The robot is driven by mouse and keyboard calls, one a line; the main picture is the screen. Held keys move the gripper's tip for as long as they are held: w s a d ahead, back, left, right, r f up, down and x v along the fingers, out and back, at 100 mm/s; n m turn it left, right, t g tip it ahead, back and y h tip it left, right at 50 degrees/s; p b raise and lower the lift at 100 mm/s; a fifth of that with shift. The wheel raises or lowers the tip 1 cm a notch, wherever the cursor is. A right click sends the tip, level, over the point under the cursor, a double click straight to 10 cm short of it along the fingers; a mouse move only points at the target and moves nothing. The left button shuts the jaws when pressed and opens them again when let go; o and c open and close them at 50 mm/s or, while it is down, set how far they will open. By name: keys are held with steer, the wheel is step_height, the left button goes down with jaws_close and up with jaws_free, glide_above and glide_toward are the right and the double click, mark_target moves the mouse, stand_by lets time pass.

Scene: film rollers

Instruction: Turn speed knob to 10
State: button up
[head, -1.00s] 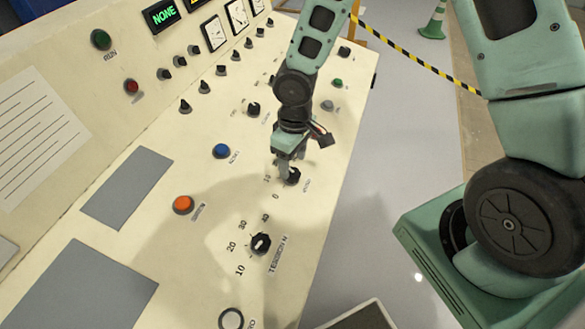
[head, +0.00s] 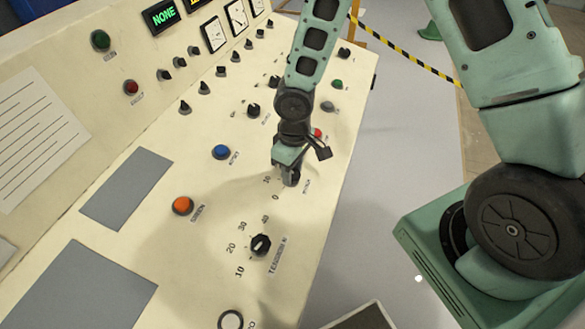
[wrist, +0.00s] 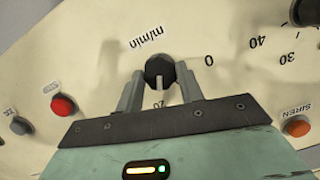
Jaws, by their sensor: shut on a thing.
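The speed knob (wrist: 159,68) is black and round, with a pale pointer line, beside the label "m/min" in the wrist view. Its line points down the picture, toward a partly covered "20"; the scale's "0" is to the right. My gripper (wrist: 160,78) has one finger on each side of the knob and is shut on it. In the head view my gripper (head: 291,179) is down at the panel and mostly hides the knob. The marks "10" and "0" show just left of it there.
The tension knob (head: 261,245) sits nearer on the panel, with an orange siren button (head: 183,205) and a blue button (head: 221,152) to the left. A red button (wrist: 63,105) is left of the fingers in the wrist view. Floor lies beyond the panel's right edge.

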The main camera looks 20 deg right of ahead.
steer(key=n+t+b, duration=0.1)
steer(key=n+b, duration=0.2)
steer(key=n, duration=0.1)
steer(key=shift+a+f+n+h, duration=0.1)
steer(key=shift+a+n+h, duration=0.05)
steer(key=shift+n+h, duration=0.2)
steer(key=n+b, duration=0.3)
steer(key=n, duration=0.1)
steer(key=shift+s+n+t, duration=0.1)
steer(key=shift+n+t, duration=0.15)
steer(key=shift+t, duration=0.15)
steer(key=o, duration=1)
